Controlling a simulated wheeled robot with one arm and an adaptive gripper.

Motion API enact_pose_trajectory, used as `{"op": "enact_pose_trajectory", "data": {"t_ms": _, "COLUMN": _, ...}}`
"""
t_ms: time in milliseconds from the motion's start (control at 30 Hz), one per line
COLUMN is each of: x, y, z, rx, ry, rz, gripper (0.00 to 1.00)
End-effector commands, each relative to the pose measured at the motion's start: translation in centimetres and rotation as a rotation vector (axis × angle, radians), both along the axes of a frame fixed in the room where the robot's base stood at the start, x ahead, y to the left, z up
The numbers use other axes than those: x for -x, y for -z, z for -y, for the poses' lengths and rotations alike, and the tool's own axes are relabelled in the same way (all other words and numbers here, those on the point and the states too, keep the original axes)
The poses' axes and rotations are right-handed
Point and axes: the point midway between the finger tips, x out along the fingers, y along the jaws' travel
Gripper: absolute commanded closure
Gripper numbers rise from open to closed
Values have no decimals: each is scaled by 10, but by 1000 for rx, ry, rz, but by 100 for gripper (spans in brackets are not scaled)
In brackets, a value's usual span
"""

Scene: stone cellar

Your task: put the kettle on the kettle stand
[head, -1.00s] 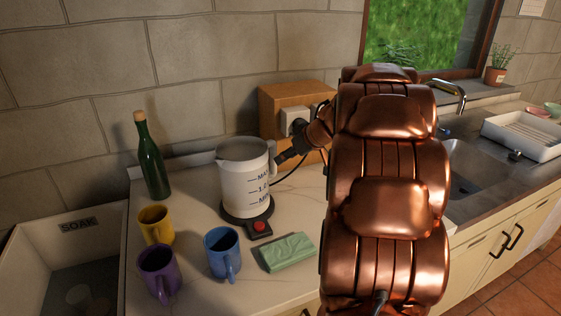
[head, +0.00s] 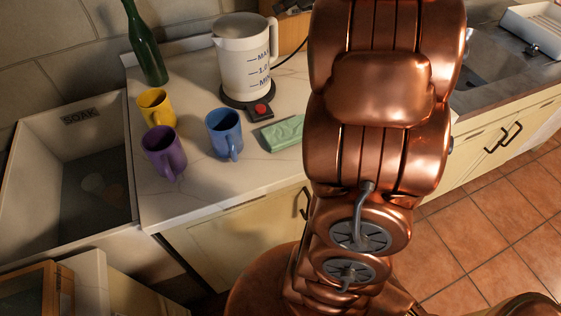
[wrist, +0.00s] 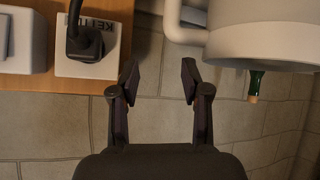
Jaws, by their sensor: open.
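The white kettle (head: 244,58) with blue level marks stands upright on the round dark kettle stand (head: 234,101), which has a red button (head: 261,109) at its front. In the wrist view, which looks upside down, the kettle (wrist: 262,22) fills the upper right and its pale handle (wrist: 173,18) is at the top centre. My gripper (wrist: 158,78) is open and empty, with its fingertips apart from the handle. In the head view my gripper is hidden behind my copper arm or out of frame.
A SOAK basin (head: 72,140) is left; a sink is right. A plug (wrist: 84,42) sits in a wall socket box (wrist: 88,68).

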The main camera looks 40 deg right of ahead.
Motion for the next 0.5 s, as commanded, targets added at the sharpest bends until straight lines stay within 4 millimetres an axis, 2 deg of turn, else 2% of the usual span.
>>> {"op": "enact_pose_trajectory", "data": {"t_ms": 33, "x": -13, "y": -19, "z": -6, "rx": 41, "ry": 21, "rz": 67, "gripper": 53}}
{"op": "enact_pose_trajectory", "data": {"t_ms": 100, "x": -26, "y": -46, "z": -8, "rx": 103, "ry": 73, "rz": 157, "gripper": 53}}
{"op": "enact_pose_trajectory", "data": {"t_ms": 200, "x": -32, "y": -73, "z": -7, "rx": 170, "ry": 171, "rz": 246, "gripper": 53}}
{"op": "enact_pose_trajectory", "data": {"t_ms": 300, "x": -26, "y": -91, "z": -5, "rx": 220, "ry": 282, "rz": 292, "gripper": 53}}
{"op": "enact_pose_trajectory", "data": {"t_ms": 400, "x": -10, "y": -91, "z": -4, "rx": 246, "ry": 398, "rz": 281, "gripper": 53}}
{"op": "enact_pose_trajectory", "data": {"t_ms": 500, "x": 14, "y": -79, "z": -7, "rx": 252, "ry": 504, "rz": 226, "gripper": 53}}
